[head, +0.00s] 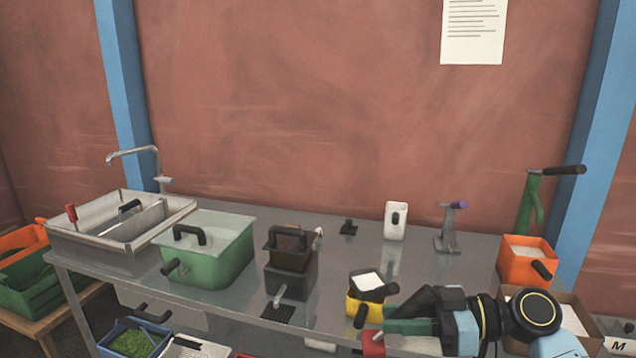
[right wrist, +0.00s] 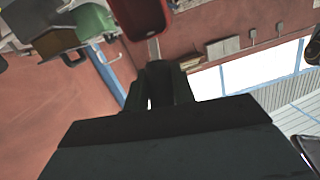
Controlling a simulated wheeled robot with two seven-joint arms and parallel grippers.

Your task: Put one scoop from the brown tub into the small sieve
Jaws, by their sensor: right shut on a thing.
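The brown tub (head: 290,258) stands mid-table in the head view, dark-sided with a brown upper part and a black handle on top; it also shows in the right wrist view (right wrist: 60,45). A small black-framed piece with a white top (head: 367,281) sits over a yellow container (head: 362,308); I cannot tell whether it is the small sieve. My right gripper (head: 388,328) is shut on a red scoop (head: 373,343) near the table's front edge, right of the yellow container. In the right wrist view the red scoop (right wrist: 146,16) shows beyond the fingers. My left gripper is out of view.
A green tub (head: 215,252) and a sink (head: 115,235) stand to the left. An orange container with white contents (head: 526,262) stands to the right. A white device (head: 395,221) and a metal stand (head: 447,232) are at the back. The table between is mostly clear.

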